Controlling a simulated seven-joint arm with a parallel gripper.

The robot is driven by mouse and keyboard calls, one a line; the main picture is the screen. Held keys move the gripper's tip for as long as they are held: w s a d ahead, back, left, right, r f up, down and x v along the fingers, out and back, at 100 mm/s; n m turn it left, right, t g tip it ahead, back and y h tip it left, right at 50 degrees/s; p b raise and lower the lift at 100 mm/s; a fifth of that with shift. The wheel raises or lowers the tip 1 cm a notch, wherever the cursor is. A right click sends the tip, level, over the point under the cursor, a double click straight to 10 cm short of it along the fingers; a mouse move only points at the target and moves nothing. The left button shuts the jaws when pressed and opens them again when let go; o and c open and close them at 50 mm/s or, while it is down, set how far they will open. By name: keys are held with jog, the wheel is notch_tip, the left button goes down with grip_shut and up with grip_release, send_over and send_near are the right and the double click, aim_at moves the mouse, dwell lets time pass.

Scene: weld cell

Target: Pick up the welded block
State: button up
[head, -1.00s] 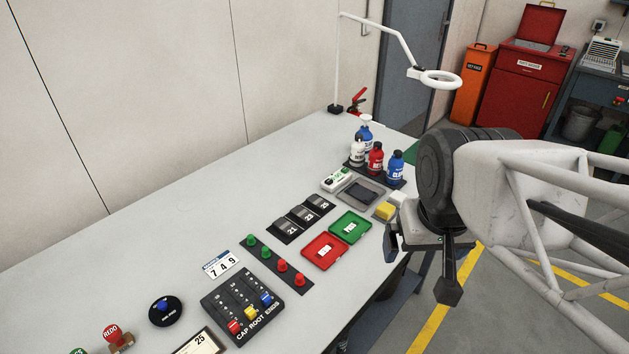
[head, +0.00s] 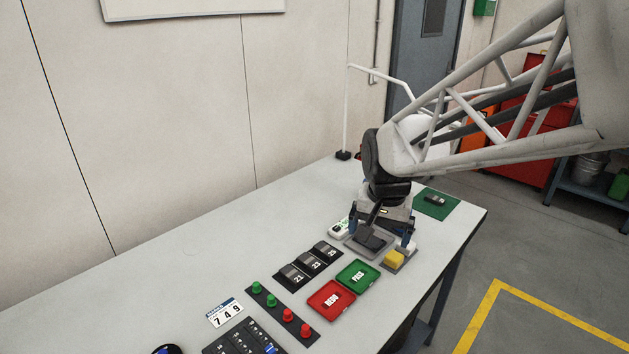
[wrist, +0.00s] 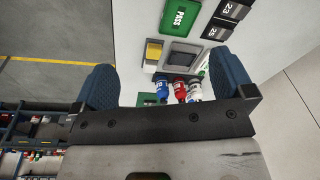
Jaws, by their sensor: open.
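My gripper (head: 382,232) is open over the far part of the table, above the grey tray (head: 355,247). In the wrist view its two blue fingers (wrist: 165,82) are spread with nothing held between them. A small dark block (head: 435,200) lies on a green mat (head: 425,210) at the table's far right corner, to the right of my gripper; it may be the welded block, but I cannot tell for sure. Dark numbered pieces (head: 310,262) lie in a row on the left.
A yellow block (head: 394,258) stands beside the grey tray. Green PASS (head: 358,275) and red REDO (head: 331,299) trays lie nearer. Several bottles (wrist: 178,88) show between my fingers in the wrist view; my arm hides them in the head view. A lamp post (head: 346,110) stands behind.

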jog(key=w+a+f+m, duration=0.1)
jog(key=w+a+f, duration=0.15)
jog(key=w, duration=0.35)
jog(key=w+a+f+m, duration=0.1)
jog(key=w+a+f, duration=0.1)
jog(key=w+f, duration=0.25)
jog(key=m+g, duration=0.1)
jog(key=m, duration=0.2)
send_over(325, 248)
jog(key=f, duration=0.8)
jog(key=shift+s+d, duration=0.2)
jog(key=shift+w+f, duration=0.1)
jog(key=shift+w, duration=0.05)
jog(key=shift+f, duration=1.3)
jog(key=shift+a+f, duration=0.15)
jog(key=shift+f, duration=2.45)
